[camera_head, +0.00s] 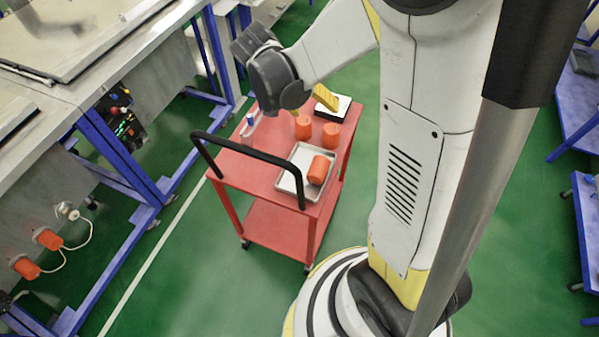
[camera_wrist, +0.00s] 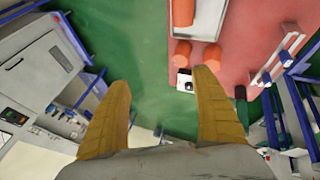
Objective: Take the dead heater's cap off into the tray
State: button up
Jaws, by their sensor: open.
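On the grey machine side at the left in the head view, two orange caps, an upper one (camera_head: 47,238) and a lower one (camera_head: 25,268), sit on fittings with pale cables. A pale fitting (camera_head: 67,211) above them shows no orange cap. I cannot tell which heater is dead. A metal tray (camera_head: 284,183) on the red cart holds one orange cap (camera_head: 318,169) lying on its side. It also shows in the wrist view (camera_wrist: 183,12). My gripper (camera_wrist: 163,85) is open and empty, high above the floor beside the cart; its fingers are not clear in the head view.
Two orange pieces (camera_head: 303,127) (camera_head: 331,135) stand on the red cart (camera_head: 235,165) beyond the tray. Green floor is open between cart and benches.

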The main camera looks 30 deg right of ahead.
aim_at(288, 164)
jog(key=v, duration=1.1)
jog(key=shift+s, duration=0.1)
jog(key=s+a+f+n+t+y+b, duration=0.2)
jog(key=s+f+b, duration=0.1)
jog(key=b, duration=0.1)
jog(key=s+a+f+n+t+y+b, duration=0.2)
jog(key=s+f+n+b, duration=0.1)
jog(key=s+f+b, duration=0.1)
jog(key=s+a+f+n+t+y+b, duration=0.2)
jog(key=s+f+n+b, duration=0.1)
jog(key=f+b, duration=0.1)
jog(key=shift+s+a+t, duration=0.25)
jog(key=shift+a+t, duration=0.05)
jog(key=shift+a, duration=0.25)
dwell(0.9)
